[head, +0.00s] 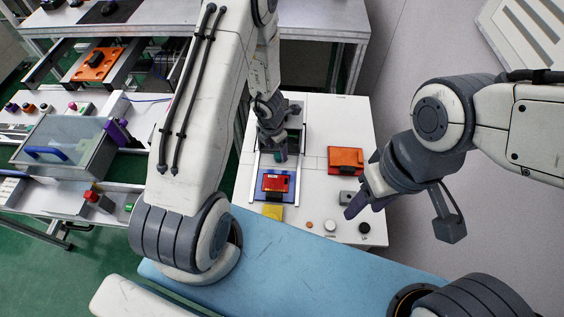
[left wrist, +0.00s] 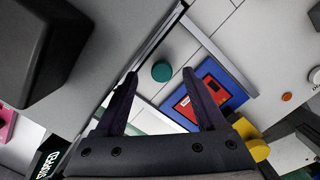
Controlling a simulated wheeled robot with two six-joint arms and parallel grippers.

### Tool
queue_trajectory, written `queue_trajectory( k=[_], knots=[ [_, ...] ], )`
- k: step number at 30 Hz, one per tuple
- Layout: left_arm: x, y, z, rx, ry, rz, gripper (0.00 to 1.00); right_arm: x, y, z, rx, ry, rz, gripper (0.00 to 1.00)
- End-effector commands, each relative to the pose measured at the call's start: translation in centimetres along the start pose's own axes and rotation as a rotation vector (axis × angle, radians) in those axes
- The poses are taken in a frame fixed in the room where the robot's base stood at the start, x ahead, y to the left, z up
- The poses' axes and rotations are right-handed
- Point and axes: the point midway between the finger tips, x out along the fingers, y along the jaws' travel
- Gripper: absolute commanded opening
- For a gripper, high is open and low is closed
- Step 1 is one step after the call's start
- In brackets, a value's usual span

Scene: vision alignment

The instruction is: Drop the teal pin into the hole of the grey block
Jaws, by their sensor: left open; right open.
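The teal pin (head: 281,156) is below my left gripper (head: 277,141) in the head view, partly hidden by it. In the left wrist view, its round teal top (left wrist: 161,71) shows between and just beyond the two open fingers (left wrist: 163,92), touching neither that I can see. The left gripper is open and empty. A small grey block (head: 347,197) stands on the white table beside my right gripper (head: 367,203).
A blue tray (head: 262,194) holding a red piece (head: 277,183) lies in front of the pin, with a yellow block (head: 272,211) nearer. An orange box (head: 346,157) sits behind the grey block. Small round knobs (head: 330,226) line the front. Bare table lies between tray and block.

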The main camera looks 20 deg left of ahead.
Motion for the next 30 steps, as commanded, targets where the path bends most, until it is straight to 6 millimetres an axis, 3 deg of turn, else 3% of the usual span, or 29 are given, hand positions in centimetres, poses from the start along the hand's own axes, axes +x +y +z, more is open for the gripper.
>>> queue_trajectory(
  k=[1,3,13,14,19,30],
  knots=[
    [1.33,-0.03,-0.07,-0.001,0.000,-0.001,0.72,1.13,0.08,0.06,0.000,0.000,0.000,0.50],
    [1.93,-0.05,-0.01,0.001,0.000,-0.001,0.72,1.52,0.11,0.09,-0.001,0.000,0.000,0.50],
    [2.12,-0.08,0.10,0.002,0.000,0.000,0.72,1.56,0.11,0.08,-0.001,0.000,0.000,0.50],
    [2.12,-0.08,0.10,0.002,0.000,0.000,0.64,1.56,0.11,0.08,-0.001,0.000,0.000,0.50],
    [2.12,-0.10,0.11,0.002,0.000,0.000,0.00,1.56,0.11,0.08,-0.001,0.000,0.000,0.50],
    [1.81,-0.10,0.16,0.003,0.000,0.000,0.00,1.28,0.09,0.07,-0.001,0.000,0.000,0.50]
  ],
)
